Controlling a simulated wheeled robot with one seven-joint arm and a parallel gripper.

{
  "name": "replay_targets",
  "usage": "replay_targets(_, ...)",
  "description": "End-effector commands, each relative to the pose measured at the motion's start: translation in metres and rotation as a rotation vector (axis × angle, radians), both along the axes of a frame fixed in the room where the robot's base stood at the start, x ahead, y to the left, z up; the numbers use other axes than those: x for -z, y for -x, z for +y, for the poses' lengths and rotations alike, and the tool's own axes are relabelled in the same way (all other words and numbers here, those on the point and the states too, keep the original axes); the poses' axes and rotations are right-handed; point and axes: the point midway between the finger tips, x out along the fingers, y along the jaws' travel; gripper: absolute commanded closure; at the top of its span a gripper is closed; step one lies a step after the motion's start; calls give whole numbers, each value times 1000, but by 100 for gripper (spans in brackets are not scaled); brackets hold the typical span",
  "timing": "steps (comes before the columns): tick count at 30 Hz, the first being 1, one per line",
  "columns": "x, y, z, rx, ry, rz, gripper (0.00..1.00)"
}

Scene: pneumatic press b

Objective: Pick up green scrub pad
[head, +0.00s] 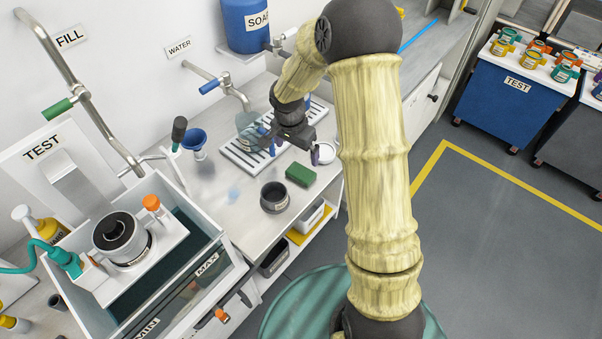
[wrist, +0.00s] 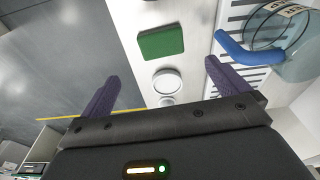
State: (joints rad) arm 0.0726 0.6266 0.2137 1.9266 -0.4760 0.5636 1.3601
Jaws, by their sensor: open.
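The green scrub pad (head: 301,174) lies flat on the steel counter (head: 232,222), near its front edge, in the head view. It also shows as a green rectangle (wrist: 161,43) in the wrist view, beyond my fingertips and fully uncovered. My gripper (head: 293,150) is above the counter, up and slightly left of the pad in the head view. In the wrist view my gripper (wrist: 160,75) has its two purple fingers spread wide, with nothing between them touching them.
A dark round pot (head: 275,197) stands left of the pad. A white round dish (head: 323,153) is behind it, and a slatted drain rack (head: 240,158) lies farther back. A blue funnel (head: 194,140) and a TEST water tank (head: 187,275) are to the left.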

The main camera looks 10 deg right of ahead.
Motion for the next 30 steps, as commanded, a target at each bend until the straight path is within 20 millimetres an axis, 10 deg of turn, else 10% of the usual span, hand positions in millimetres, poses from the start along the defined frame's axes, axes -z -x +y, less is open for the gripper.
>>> replay_targets(12,64,-6,-8,0,-1,1,0)
replay_targets(30,84,-10,-11,0,0,3,0)
